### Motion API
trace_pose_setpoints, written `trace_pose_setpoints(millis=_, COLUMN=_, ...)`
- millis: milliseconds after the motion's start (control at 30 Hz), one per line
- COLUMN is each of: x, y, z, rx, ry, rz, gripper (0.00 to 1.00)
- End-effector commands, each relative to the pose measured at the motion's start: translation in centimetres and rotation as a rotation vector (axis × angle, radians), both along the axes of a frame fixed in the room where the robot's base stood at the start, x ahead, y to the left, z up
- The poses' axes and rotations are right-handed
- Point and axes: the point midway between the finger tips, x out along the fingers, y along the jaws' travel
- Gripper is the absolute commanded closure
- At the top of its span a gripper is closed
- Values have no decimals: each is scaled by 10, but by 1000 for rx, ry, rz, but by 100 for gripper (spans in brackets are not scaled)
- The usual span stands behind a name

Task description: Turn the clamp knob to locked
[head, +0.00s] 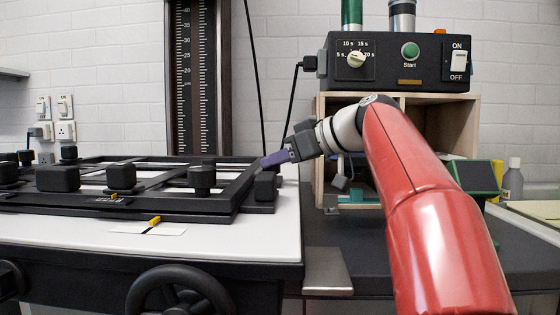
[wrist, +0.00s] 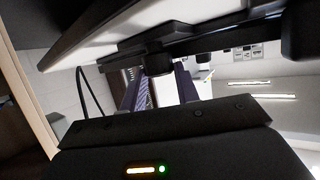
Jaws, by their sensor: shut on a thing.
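The clamp knob (head: 266,185) is a small black piece at the right end of the black easel frame (head: 225,190). My gripper (head: 268,161), with purple fingers, reaches it from the upper right. In the wrist view, the dark knob (wrist: 157,63) sits between the two purple fingers of my gripper (wrist: 159,82), which is shut on it. The fingers partly cover the knob. I cannot read any locked mark or tell the knob's turn angle.
The easel lies on a white baseboard (head: 220,235) with several other black knobs. A black handwheel (head: 180,290) is below its front edge. A timer box (head: 398,62) stands on a wooden shelf (head: 460,120) behind my arm. A scaled column (head: 196,80) rises behind.

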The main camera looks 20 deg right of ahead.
Motion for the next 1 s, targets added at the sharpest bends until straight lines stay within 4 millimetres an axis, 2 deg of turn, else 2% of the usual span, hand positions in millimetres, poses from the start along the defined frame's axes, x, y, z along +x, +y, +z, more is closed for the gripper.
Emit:
trace_pose_setpoints(millis=600, x=-6, y=9, z=2, rx=-1, ry=-4, rz=-439, gripper=92)
trace_pose_setpoints(millis=1000, x=-6, y=12, z=1, rx=-1, ry=-3, rz=-617, gripper=92)
